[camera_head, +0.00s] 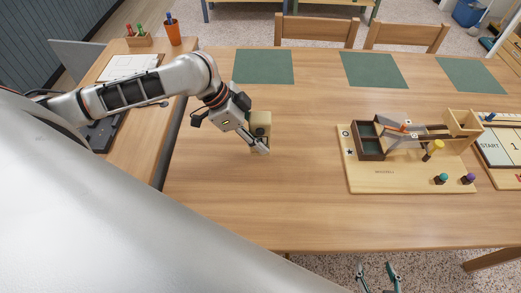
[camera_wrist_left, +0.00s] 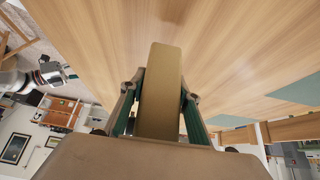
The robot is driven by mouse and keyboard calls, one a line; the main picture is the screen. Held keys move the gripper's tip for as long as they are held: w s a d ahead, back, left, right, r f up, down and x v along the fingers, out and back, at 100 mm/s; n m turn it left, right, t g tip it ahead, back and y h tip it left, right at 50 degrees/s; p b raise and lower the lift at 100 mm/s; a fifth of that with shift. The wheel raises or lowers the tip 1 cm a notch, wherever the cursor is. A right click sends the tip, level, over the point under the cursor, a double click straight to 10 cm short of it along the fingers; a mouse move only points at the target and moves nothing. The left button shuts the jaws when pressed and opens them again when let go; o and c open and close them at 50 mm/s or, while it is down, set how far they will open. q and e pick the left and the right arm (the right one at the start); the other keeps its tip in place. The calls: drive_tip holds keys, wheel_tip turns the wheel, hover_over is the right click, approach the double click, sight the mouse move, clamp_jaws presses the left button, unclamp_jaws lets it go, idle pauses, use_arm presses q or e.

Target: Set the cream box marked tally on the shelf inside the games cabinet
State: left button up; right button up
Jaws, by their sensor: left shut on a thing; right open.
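A tan-cream box (camera_head: 262,122) is at my left gripper (camera_head: 258,143) over the left part of the long wooden table (camera_head: 230,205). I cannot read any marking on it. In the left wrist view the box (camera_wrist_left: 160,85) stands between the two fingers of my left gripper (camera_wrist_left: 160,100), which is shut on it. I cannot tell whether the box touches the table. My right gripper (camera_head: 379,278) is open and empty at the bottom edge of the head view, in front of the table's near edge. I cannot make out the games cabinet or its shelf.
A wooden marble-game board (camera_head: 385,178) with a ramp and pegs stands on the table's right half, beside a START board (camera_head: 497,150). Green mats (camera_head: 264,67) lie along the far edge, with chairs (camera_head: 316,32) behind. A side desk (camera_head: 128,66) stands left. The table's front middle is clear.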

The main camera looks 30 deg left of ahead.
use_arm(q)
drive_tip(key=shift+f+b, duration=0.5)
drive_tip(key=shift+f, duration=1.95)
drive_tip(key=shift+f, duration=0.1)
drive_tip(key=o, duration=1.2)
